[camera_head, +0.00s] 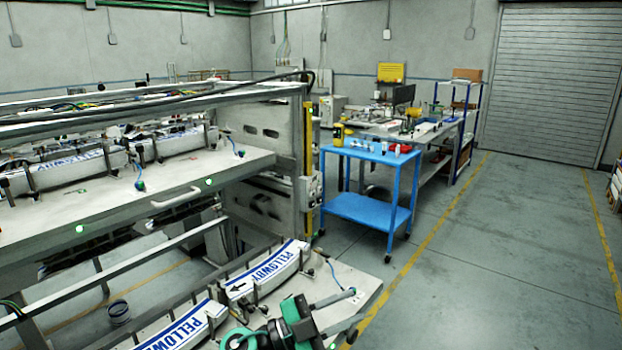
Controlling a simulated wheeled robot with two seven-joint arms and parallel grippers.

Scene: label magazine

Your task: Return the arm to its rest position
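My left gripper (355,307), black and teal with grey fingers, is at the bottom centre of the head view. Its two fingers point right and stand apart, with nothing visible between them. It is over the right end of the lower pulled-out shelf (362,280) of the label magazine. Label stacks printed PELLOWDY (268,265) lie in that shelf, left of and behind the gripper. Part of the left arm is cut off by the bottom edge. My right gripper is not in view.
The magazine frame (275,130) and its upper shelf (110,205) fill the left side. A blue cart (368,208) with small items on top stands beyond it. A workbench (430,140) is behind the cart.

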